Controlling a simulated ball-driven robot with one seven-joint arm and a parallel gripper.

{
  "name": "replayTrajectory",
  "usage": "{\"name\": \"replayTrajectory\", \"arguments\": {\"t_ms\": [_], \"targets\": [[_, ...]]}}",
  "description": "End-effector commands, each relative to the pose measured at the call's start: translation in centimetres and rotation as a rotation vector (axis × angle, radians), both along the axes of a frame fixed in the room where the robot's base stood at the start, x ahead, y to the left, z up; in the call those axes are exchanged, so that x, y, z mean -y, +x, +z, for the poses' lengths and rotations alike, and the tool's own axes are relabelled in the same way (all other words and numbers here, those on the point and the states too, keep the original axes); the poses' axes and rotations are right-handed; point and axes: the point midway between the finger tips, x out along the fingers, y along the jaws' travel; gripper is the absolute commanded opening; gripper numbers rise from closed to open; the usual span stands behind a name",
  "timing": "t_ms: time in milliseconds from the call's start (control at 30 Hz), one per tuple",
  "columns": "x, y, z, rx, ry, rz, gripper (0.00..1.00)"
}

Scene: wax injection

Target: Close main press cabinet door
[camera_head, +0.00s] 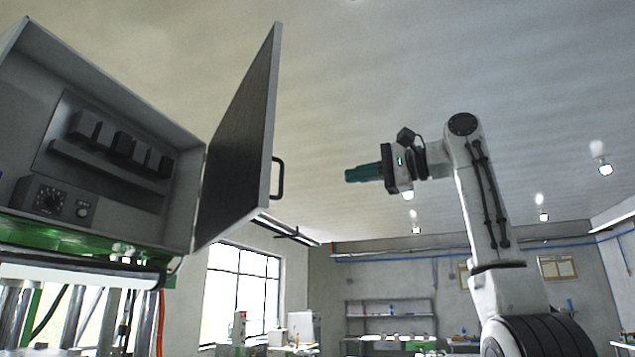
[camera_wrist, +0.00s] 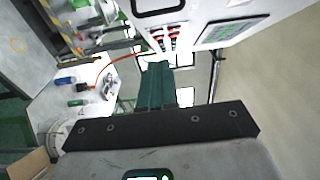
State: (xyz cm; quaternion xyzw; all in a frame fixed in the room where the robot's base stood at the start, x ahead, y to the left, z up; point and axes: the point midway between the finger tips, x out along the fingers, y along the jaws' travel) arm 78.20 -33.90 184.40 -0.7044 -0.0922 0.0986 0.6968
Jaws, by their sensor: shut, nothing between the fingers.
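The press cabinet (camera_head: 185,150) is a grey box at the left of the head view, with its inside showing. Its door (camera_head: 240,135) stands wide open, hinged on the box's right edge. A black handle (camera_head: 279,178) is on the door's outer side. My gripper (camera_head: 350,174) is to the right of the handle, at about its height in the picture, apart from it, with its green fingers pointing left. The fingers (camera_wrist: 155,70) are shut and empty in the wrist view. I cannot tell the depth between gripper and handle.
Inside the cabinet are several dark blocks (camera_head: 85,126) and a panel with a dial (camera_head: 50,197). Green and metal press parts lie below it. In the wrist view a white panel (camera_wrist: 215,12) is at the top, and a worktop (camera_wrist: 65,105) with small objects at the left.

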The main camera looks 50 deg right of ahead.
Motion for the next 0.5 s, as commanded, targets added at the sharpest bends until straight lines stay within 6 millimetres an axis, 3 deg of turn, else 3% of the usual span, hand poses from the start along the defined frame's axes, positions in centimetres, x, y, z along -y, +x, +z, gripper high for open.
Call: {"name": "replayTrajectory", "arguments": {"t_ms": [167, 500], "targets": [[-0.7, 2.3, 0.2, -0.003, 0.000, 0.003, 0.00], [-2.4, 8.7, 0.2, -0.003, 0.000, 0.001, 0.00]]}}
